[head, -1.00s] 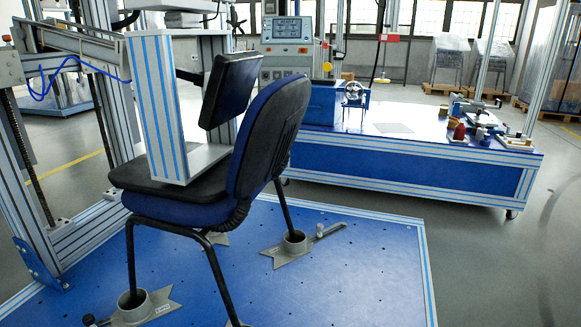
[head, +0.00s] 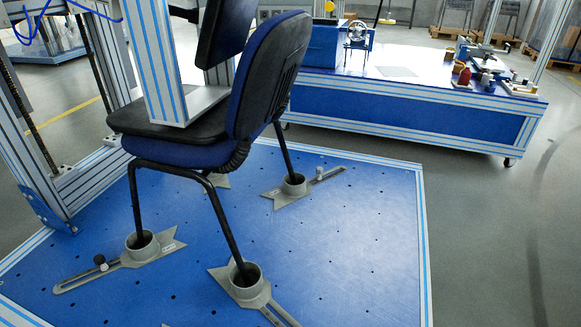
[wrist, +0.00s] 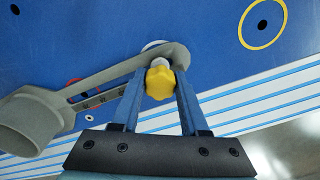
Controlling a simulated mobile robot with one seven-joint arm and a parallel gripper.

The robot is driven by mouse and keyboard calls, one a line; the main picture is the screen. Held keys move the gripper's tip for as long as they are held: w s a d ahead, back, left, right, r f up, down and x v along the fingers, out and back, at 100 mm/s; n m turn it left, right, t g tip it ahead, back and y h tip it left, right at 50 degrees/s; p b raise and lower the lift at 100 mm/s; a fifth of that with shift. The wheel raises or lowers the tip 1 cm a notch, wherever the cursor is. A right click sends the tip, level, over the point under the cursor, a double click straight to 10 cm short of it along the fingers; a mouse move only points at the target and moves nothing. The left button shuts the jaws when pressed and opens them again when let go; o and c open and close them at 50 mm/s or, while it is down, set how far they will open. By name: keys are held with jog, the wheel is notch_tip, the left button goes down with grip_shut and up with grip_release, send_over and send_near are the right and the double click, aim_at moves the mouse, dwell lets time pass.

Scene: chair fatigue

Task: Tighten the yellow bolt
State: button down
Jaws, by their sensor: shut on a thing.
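The yellow bolt (wrist: 159,84) has a lobed knob head. In the wrist view it sits between the two blue fingers of my gripper (wrist: 160,76), which is shut on it. A pale shank shows just beyond the knob, at the end of a slotted grey clamp arm (wrist: 115,82). The arm leads to a grey cup (wrist: 30,120) at the left. My gripper and the yellow bolt do not show in the head view.
A blue-black chair (head: 262,75) stands with legs in grey cup clamps (head: 242,280) on a blue perforated platform (head: 350,240). A test-frame post (head: 150,60) rises by the seat. A blue workbench (head: 420,110) stands behind. The platform's right side is clear.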

jog(key=m, duration=0.3)
jog(key=m, duration=0.3)
jog(key=shift+m, duration=0.7)
jog(key=m, duration=0.4)
